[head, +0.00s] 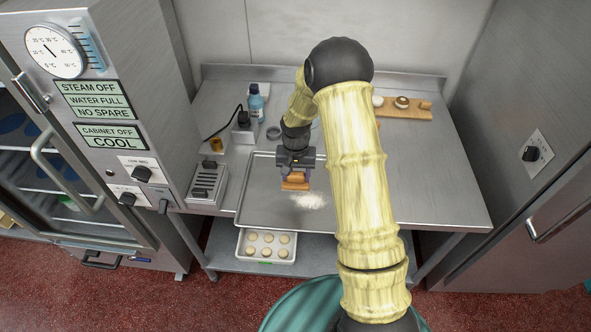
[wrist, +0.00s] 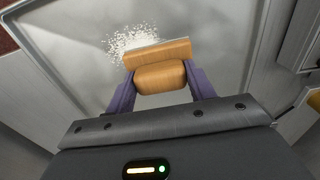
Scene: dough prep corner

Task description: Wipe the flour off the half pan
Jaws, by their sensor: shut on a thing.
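The half pan (head: 262,190) is a wide shallow metal tray on the steel counter, left of my arm. A white patch of flour (head: 308,201) lies on it, right beside my gripper. My gripper (head: 295,179) is over the pan, shut on an orange-brown wooden tool (head: 294,186). In the wrist view my gripper's purple fingers (wrist: 162,84) clasp the tool's thick handle, and its flat head (wrist: 158,53) reaches the edge of the flour (wrist: 130,40). The pan (wrist: 70,40) fills most of that view. I cannot tell whether the tool touches the pan.
A blue bottle (head: 256,104) and a small dark ring (head: 273,132) stand at the counter's back left. A wooden board (head: 412,111) with small items lies at the back right. A tray of dough rounds (head: 267,246) sits on the lower shelf. The counter right of my arm (head: 435,185) is clear.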

